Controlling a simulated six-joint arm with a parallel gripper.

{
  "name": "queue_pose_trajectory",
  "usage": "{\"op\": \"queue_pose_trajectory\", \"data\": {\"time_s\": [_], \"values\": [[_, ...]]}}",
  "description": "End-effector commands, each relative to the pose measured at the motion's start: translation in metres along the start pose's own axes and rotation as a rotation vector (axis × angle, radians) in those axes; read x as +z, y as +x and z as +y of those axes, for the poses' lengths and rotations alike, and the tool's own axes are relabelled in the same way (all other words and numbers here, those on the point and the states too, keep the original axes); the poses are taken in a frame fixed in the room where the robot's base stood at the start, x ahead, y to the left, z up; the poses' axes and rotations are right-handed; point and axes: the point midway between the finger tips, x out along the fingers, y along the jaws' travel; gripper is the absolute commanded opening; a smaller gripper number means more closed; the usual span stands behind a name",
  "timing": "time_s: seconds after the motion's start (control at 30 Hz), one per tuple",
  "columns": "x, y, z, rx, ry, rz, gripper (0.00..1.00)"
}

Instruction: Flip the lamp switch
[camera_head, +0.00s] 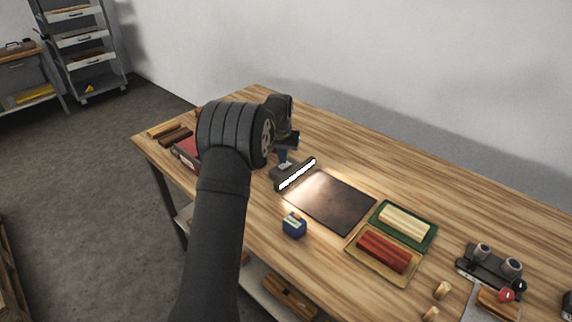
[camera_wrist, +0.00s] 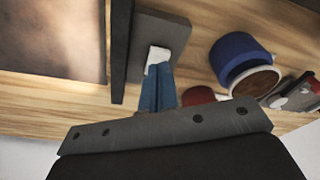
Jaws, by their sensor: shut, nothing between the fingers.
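The lamp (camera_head: 296,174) is a dark bar with a bright white strip, which is lit and throws light on the dark mat. Its grey base (camera_wrist: 150,32) shows in the wrist view, with a small white piece (camera_wrist: 158,56), apparently the switch, on it. My gripper (camera_head: 284,160) is at the lamp's base, partly behind my wrist in the head view. In the wrist view, its blue fingers (camera_wrist: 158,76) are shut and empty, with their tips at the white piece. I cannot tell whether they press on it.
The dark mat (camera_head: 331,201) lies right of the lamp. A blue block-like item (camera_head: 294,225) stands in front. Green (camera_head: 429,240) and tan (camera_head: 358,257) trays hold cream and red pieces farther right. In the wrist view, a blue round container (camera_wrist: 238,58) stands close beside the lamp base.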

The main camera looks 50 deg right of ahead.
Motion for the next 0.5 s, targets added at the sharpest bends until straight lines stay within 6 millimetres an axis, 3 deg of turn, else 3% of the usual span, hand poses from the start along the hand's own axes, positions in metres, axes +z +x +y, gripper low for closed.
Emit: {"op": "queue_pose_trajectory", "data": {"time_s": [0.5], "values": [[0.0008, 0.0053, 0.0000, 0.000, 0.000, -0.001, 0.00]]}}
